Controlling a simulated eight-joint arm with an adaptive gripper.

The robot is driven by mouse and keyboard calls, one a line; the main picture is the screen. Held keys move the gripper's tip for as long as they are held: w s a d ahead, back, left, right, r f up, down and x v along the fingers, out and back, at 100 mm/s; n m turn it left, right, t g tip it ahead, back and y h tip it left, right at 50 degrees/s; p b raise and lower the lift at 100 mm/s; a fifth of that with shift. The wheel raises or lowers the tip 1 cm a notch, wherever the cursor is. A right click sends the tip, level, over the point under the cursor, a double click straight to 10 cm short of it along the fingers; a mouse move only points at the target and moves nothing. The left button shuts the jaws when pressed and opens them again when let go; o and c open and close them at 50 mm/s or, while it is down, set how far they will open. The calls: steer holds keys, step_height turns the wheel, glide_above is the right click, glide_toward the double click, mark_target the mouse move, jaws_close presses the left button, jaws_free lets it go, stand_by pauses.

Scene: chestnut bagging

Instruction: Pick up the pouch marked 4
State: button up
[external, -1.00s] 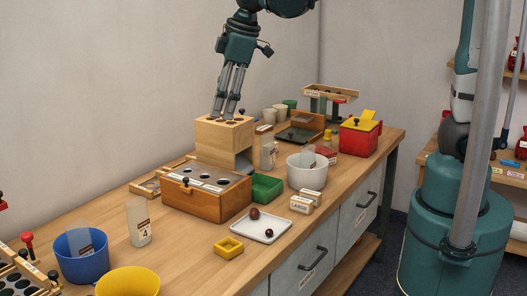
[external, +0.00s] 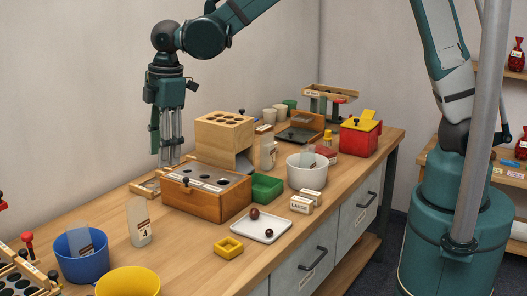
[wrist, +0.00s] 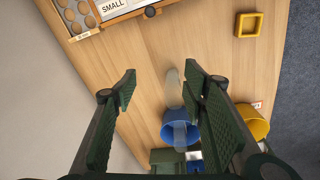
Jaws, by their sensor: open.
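The pouch marked 4 (external: 139,222) is a clear upright pouch with a printed label, standing on the bench between the blue tub and the wooden box with round holes. In the wrist view a pale translucent shape that looks like this pouch (wrist: 173,90) shows between my fingers, close to the right one and just above the blue tub. My gripper (external: 170,163) points down with empty, spread fingers, beyond the left end of the wooden box and apart from the pouch. It also shows in the wrist view (wrist: 160,82).
The blue tub (external: 82,266), holding another clear pouch, and a yellow tub (external: 128,283) stand near the pouch. The wooden box (external: 206,201) and a small yellow tray (external: 228,247) lie to its right. Bare bench surrounds the pouch.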

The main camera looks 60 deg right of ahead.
mark_target(138, 225)
steer(key=a+f+n, duration=0.1)
steer(key=a+f, duration=0.2)
steer(key=w+a+f+n, duration=0.1)
steer(key=a+f, duration=0.2)
steer(key=a, duration=0.1)
steer(key=a+f+n+g, duration=0.1)
steer(key=a+f, duration=0.2)
steer(key=f, duration=0.1)
steer(key=shift+w+a+h+p, duration=0.15)
steer(key=shift+a+h+p, duration=0.15)
steer(key=shift+f, duration=1.3)
steer(key=shift+s+a+f+b, duration=0.15)
steer(key=shift+f+b, duration=0.35)
steer(key=shift+f, duration=0.8)
steer(key=shift+s+f+b, duration=0.1)
steer(key=shift+f+b, duration=0.4)
steer(key=shift+f, duration=0.8)
steer(key=c, duration=1)
